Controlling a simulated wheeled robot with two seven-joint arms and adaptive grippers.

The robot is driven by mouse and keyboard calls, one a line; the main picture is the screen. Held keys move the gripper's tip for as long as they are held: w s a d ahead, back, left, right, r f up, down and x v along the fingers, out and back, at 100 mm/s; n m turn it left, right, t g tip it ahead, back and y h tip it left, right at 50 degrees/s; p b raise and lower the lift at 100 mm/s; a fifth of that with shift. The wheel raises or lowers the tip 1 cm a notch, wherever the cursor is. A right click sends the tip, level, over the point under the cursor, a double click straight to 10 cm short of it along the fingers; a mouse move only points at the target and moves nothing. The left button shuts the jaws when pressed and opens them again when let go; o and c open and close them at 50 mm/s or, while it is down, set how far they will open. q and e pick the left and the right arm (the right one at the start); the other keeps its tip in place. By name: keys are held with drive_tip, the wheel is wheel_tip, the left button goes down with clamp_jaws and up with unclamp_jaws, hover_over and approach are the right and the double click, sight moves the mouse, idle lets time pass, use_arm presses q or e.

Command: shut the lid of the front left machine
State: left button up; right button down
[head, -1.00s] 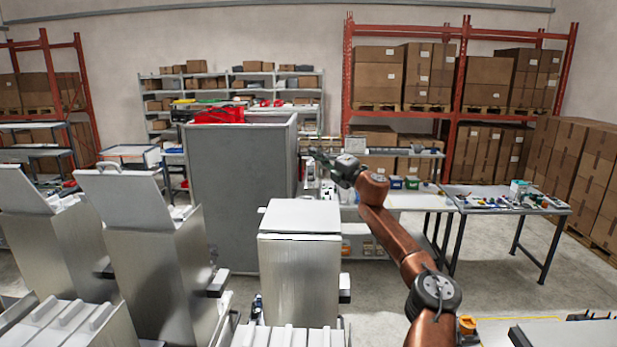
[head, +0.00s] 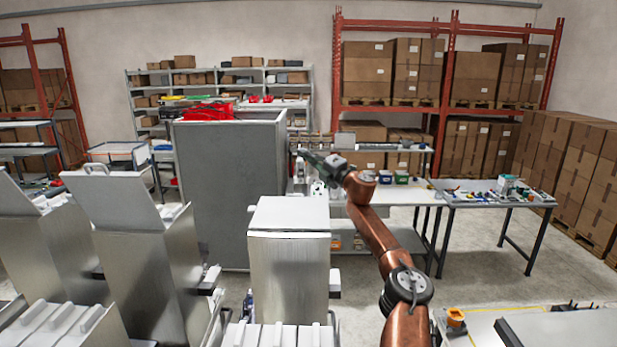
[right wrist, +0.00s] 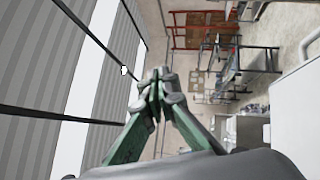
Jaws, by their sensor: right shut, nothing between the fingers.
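Brushed-metal machines stand in a row at the left and middle of the head view. The machine at the far left (head: 50,245) has its lid (head: 14,205) raised. The machine beside it (head: 150,270) also has its lid (head: 112,198) tilted up and open. The middle machine (head: 288,268) has a flat, shut lid (head: 290,214). I cannot tell for sure which one is the front left machine. My right gripper (head: 308,157) is out beyond the middle machine, above it in the picture, and touches no lid. In the right wrist view its fingers (right wrist: 157,88) are shut and empty. My left gripper is out of view.
A tall grey cabinet (head: 225,195) with red items on top stands behind the machines. Ribbed pale tops (head: 62,330) fill the lower left edge. A workbench (head: 495,192) with small parts stands at the right. Open floor (head: 480,265) lies before it.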

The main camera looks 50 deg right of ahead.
drive_tip(key=shift+s+f, duration=0.1)
drive_tip(key=shift+s, duration=0.05)
drive_tip(key=v, duration=1.1)
drive_tip(key=shift+s, duration=0.4)
idle(0.5)
